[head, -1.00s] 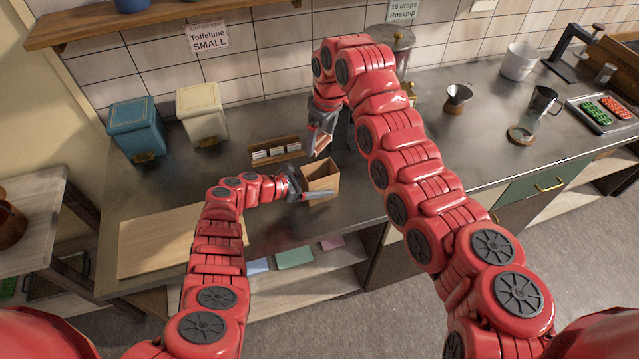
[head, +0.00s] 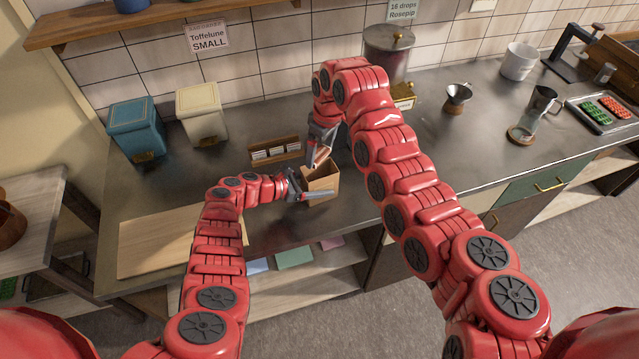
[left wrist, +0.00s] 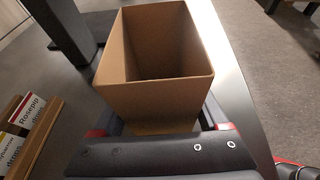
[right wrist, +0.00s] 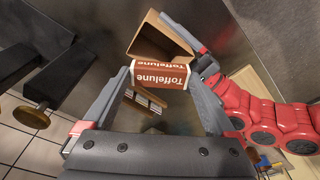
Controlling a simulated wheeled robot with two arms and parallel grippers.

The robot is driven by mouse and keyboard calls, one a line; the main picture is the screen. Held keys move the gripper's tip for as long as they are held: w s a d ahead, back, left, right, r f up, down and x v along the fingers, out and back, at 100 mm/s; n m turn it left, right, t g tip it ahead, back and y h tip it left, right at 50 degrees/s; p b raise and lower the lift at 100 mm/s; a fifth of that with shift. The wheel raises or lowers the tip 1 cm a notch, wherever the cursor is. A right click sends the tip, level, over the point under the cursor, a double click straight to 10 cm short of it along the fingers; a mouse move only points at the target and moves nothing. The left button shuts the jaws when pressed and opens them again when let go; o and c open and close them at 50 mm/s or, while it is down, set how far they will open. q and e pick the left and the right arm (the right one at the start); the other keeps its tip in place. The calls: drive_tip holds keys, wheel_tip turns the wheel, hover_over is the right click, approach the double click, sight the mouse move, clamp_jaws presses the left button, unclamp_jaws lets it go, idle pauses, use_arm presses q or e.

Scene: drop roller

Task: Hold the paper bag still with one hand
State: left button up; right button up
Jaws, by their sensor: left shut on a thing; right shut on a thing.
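The brown paper bag (head: 324,186) stands upright and open-topped on the counter. It also shows in the left wrist view (left wrist: 160,98), where its inside looks empty. My left gripper (head: 312,184) is shut on the bag, with its fingers around the sides. My right gripper (head: 321,154) is just above and behind the bag's mouth. It is shut on a brown and white packet labelled Toffelune (right wrist: 160,75), held crosswise between the fingertips. In the right wrist view the packet overlaps the bag's opening (right wrist: 160,38); I cannot tell whether they touch.
A wooden card rack (head: 276,151) stands just behind the bag. Blue (head: 136,128) and cream (head: 202,113) bins stand at the back left. A wooden board (head: 165,240) lies at the front left.

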sight(322, 155)
drive_tip(key=shift+f, duration=2.15)
drive_tip(key=o, duration=1.2)
drive_tip(key=shift+c, duration=0.2)
wheel_tip(322, 155, up, 12)
drive_tip(key=s+d, duration=0.1)
drive_tip(key=shift+d, duration=0.25)
drive_tip(key=shift+f, duration=0.1)
